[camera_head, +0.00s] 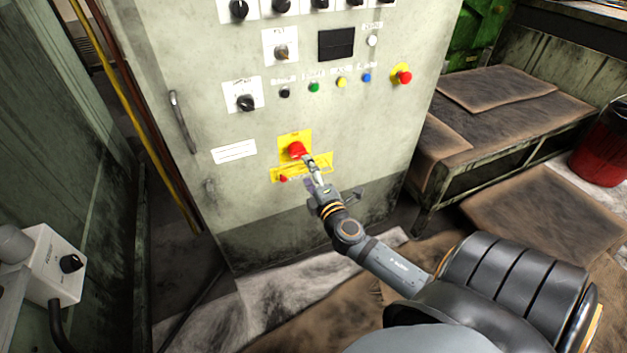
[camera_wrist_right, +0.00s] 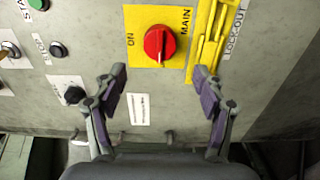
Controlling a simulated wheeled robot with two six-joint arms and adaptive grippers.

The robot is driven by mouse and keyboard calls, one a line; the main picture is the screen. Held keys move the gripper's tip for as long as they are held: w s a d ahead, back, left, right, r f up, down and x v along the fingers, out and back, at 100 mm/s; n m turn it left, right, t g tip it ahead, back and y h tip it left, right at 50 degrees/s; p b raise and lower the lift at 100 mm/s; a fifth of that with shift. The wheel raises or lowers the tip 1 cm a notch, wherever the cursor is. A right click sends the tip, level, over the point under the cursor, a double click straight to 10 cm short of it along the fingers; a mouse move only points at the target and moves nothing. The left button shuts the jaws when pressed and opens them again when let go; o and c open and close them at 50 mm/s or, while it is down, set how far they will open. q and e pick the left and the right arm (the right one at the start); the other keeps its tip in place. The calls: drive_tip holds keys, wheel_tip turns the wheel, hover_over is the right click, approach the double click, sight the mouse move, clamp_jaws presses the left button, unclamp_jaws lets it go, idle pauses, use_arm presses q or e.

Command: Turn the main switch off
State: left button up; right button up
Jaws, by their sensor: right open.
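The main switch is a red rotary knob (camera_head: 296,149) on a yellow plate, low on the front of the grey-green control cabinet (camera_head: 215,120). In the right wrist view the red knob (camera_wrist_right: 159,43) sits on its yellow plate, with "ON" on the left and "MAIN" on the right. My right gripper (camera_head: 309,164) is at the knob in the head view, partly overlapping its plate. In the wrist view my right gripper (camera_wrist_right: 160,86) is open and empty, its purple-padded fingers apart, with the knob beyond and between them. I cannot tell any contact. My left gripper is not in view.
A yellow lockout strip (camera_wrist_right: 210,40) lies beside the knob's plate. A red emergency button (camera_head: 404,77), several small buttons and a black selector (camera_head: 245,102) are higher up. A door handle (camera_head: 182,122) is at left. A bench (camera_head: 500,150) stands right.

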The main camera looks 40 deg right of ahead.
drive_tip(key=v, duration=0.4)
drive_tip(key=shift+s+a, duration=0.1)
drive_tip(key=shift+s, duration=0.05)
